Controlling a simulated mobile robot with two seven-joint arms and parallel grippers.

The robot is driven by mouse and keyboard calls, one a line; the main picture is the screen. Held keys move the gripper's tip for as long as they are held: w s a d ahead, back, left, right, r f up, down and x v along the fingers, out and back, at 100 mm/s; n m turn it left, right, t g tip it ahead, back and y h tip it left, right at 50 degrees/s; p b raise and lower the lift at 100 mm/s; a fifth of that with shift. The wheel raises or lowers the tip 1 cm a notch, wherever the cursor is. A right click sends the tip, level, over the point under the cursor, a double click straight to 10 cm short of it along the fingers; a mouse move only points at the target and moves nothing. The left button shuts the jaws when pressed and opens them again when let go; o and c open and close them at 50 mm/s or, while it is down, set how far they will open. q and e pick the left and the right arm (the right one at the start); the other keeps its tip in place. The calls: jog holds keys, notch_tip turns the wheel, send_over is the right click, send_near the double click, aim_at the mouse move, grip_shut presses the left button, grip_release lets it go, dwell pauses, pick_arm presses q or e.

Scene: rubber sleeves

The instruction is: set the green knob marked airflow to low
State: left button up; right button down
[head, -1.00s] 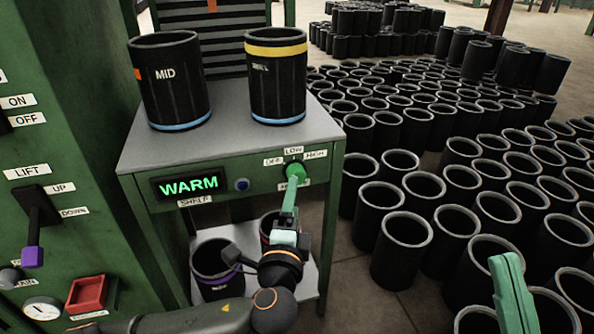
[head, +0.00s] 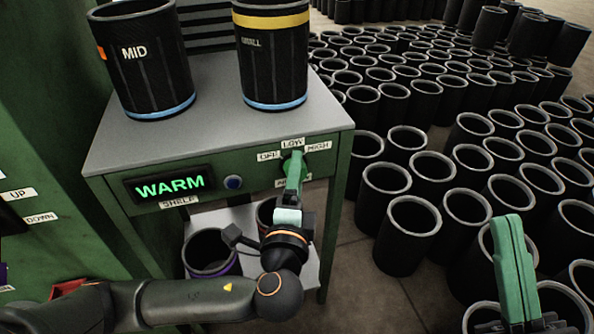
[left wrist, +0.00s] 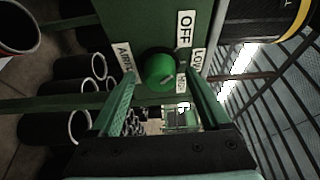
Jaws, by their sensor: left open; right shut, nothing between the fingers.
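The green knob (head: 287,163) is on the front panel of the green bench, with OFF, LOW and HIGH labels around its upper side. My left gripper (head: 294,160) is open in front of it and partly hides it and the label below. In the left wrist view the round knob (left wrist: 160,71) shows between the two spread fingers, with gaps at both sides. The AIRFLOW label (left wrist: 124,58) is left of it there. The knob has a small pale mark; I cannot tell which setting it points to. My right gripper (head: 508,225) is shut and empty at lower right, away from the bench.
A MID sleeve (head: 145,60) and a yellow-banded sleeve (head: 273,55) stand on the bench top (head: 215,110). Many black sleeves crowd the floor at right.

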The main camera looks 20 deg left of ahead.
pick_arm(q)
jog(key=shift+r, duration=0.1)
grip_shut()
dwell(0.7)
